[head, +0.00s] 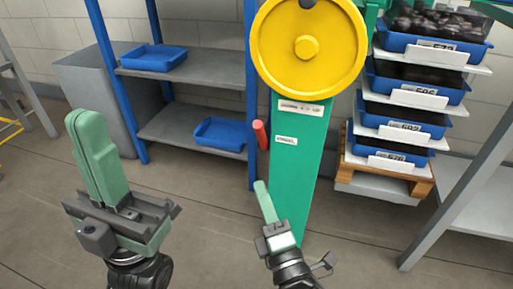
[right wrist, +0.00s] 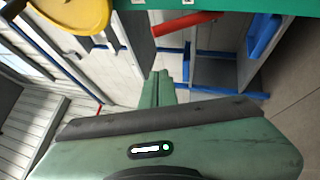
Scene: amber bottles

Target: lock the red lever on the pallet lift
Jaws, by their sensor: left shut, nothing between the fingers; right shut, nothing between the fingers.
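The red lever (head: 261,135) sticks out at the left side of the green column (head: 298,150) of the lift, below a large yellow wheel (head: 308,45). In the right wrist view the red lever (right wrist: 184,23) is a red bar near the green edge at the top. My right gripper (head: 261,184) is shut and empty, a little below the lever and apart from it. It also shows in the right wrist view (right wrist: 160,74), pointing up toward the lever. My left gripper (head: 80,118) is shut and empty, raised at the far left, well away from the lift.
A blue-framed shelf with blue trays (head: 153,57) stands behind on the left, next to a grey bin (head: 95,90). Labelled blue crates (head: 415,95) are stacked over a wooden pallet (head: 385,172) on the right. A grey table or frame (head: 462,195) stands at the right edge. Open floor lies between the grippers.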

